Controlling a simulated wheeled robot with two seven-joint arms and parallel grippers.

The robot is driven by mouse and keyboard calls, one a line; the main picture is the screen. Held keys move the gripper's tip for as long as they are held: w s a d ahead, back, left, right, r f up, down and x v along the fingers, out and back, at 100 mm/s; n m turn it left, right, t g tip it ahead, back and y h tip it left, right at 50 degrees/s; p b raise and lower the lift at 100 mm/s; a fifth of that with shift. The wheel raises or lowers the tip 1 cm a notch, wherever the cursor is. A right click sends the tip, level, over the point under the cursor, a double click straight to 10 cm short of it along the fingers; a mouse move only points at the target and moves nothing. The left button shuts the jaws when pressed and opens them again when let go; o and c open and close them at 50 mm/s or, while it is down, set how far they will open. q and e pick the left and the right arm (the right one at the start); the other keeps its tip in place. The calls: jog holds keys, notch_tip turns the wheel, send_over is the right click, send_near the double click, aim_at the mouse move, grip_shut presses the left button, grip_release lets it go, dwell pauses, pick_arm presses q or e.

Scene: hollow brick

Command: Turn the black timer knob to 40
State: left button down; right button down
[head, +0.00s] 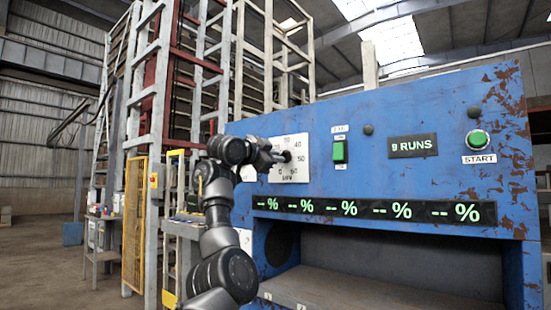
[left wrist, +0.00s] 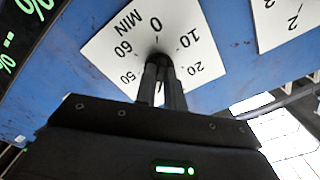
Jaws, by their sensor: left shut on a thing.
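The black timer knob (head: 287,156) sits in the middle of a white dial plate (head: 301,172) on the blue machine's front. In the left wrist view the dial plate (left wrist: 112,48) shows 0, 10, 20, 50, 60 and MIN around the knob. My left gripper (head: 280,157) reaches the knob from the left. In the left wrist view its two dark fingers (left wrist: 161,75) are shut on the knob, which they mostly hide. The knob's pointer is hidden, so its setting cannot be read. My right gripper is not in view.
A green switch (head: 339,151) is right of the dial, and a green START button (head: 477,139) is farther right. A "9 RUNS" display (head: 413,146) and a row of percent displays (head: 375,209) are on the panel. An open recess (head: 400,262) lies below.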

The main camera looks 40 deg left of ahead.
pick_arm(q)
jog(key=shift+f+m, duration=0.15)
jog(key=shift+m, duration=0.15)
jog(key=c, duration=1.5)
grip_release()
jog(key=shift+s, duration=0.1)
